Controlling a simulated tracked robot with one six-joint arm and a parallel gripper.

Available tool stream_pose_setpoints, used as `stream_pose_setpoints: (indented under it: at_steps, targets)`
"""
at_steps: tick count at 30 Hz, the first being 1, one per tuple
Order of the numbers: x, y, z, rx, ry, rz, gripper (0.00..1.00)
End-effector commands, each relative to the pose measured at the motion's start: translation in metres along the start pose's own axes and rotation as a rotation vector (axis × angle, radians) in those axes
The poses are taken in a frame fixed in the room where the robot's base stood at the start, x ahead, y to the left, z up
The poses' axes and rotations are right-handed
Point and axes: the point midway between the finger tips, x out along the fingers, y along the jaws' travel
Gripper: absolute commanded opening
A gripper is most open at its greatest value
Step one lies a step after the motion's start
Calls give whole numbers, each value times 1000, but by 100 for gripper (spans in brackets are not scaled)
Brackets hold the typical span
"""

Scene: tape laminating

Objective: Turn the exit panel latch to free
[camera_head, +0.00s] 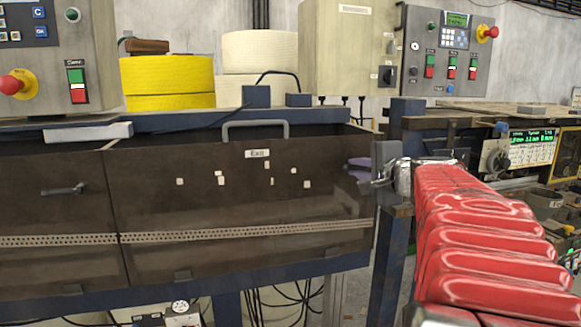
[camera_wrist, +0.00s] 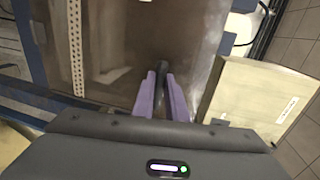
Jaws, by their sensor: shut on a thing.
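The exit panel (camera_head: 240,200) is a dark, see-through brown panel with an "Exit" label (camera_head: 257,153) and a grey handle on top. My gripper (camera_head: 360,168) is at the panel's right edge, its purple fingers pointing left. In the wrist view, my gripper (camera_wrist: 161,88) has its two purple fingers shut on a dark latch (camera_wrist: 162,76) standing out from the panel (camera_wrist: 120,50). The latch is mostly hidden between the fingers, so its exact angle is hard to tell. In the head view the fingers and wrist cover it.
A left panel with its own dark latch (camera_head: 65,188) stands beside the exit panel. A blue post (camera_head: 393,250) is just right of the panel, close to my wrist. A control box with a red stop button (camera_head: 15,84) is at the upper left. Yellow rolls (camera_head: 168,85) stand behind.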

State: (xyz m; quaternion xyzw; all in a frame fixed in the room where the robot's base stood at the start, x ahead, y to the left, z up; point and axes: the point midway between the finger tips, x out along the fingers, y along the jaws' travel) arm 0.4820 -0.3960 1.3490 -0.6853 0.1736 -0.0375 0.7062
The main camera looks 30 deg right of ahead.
Motion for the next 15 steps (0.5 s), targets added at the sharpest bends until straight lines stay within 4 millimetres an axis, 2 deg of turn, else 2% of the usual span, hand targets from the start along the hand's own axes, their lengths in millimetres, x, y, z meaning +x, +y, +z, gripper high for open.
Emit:
stream_pose_setpoints:
  at_steps: [8,15]
  targets:
    - [0,1,0,43,-3,4,0]
    - [-1,-4,-1,160,-27,3,0]
